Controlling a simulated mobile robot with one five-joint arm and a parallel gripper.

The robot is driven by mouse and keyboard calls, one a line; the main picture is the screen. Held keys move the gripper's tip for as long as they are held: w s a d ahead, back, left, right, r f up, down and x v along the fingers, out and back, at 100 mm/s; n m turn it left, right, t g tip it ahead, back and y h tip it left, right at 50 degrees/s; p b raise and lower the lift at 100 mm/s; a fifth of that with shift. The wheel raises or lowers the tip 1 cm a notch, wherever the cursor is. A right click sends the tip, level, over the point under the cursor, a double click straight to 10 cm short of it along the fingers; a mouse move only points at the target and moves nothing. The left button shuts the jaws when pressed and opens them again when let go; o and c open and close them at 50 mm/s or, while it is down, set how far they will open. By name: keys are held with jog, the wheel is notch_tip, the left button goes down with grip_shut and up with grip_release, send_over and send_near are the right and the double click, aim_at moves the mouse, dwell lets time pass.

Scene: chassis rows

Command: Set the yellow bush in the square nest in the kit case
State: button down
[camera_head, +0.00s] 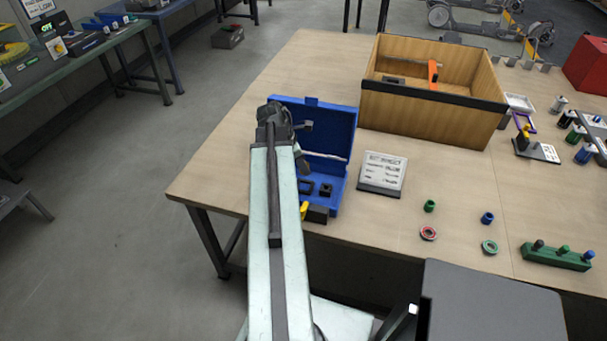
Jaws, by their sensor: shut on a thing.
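The blue kit case (341,197) lies open at the table's near left edge, with its lid raised behind. Dark nests (326,189) show in its tray. Its left part is covered by my arm. My gripper (302,163) is a dark shape over the case, mostly hidden by my arm. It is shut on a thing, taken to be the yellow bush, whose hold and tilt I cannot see. A yellow piece (304,210) shows beside a dark block (317,214) at the case's front; I cannot tell what it is.
A sign plate (383,172) stands right of the case, and a wooden bin (430,115) is behind it. Green (430,206) and blue (487,218) bushes, two rings (428,233) and a green peg block (557,257) lie to the right.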

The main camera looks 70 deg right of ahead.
jog(key=shift+f+b, duration=2.9)
jog(key=shift+b, duration=0.05)
jog(key=shift+f, duration=0.15)
jog(key=shift+f+b, duration=0.65)
jog(key=shift+b, duration=0.15)
jog(key=shift+a+f, duration=0.1)
jog(key=shift+a+f+b, duration=0.15)
jog(key=shift+b, duration=0.25)
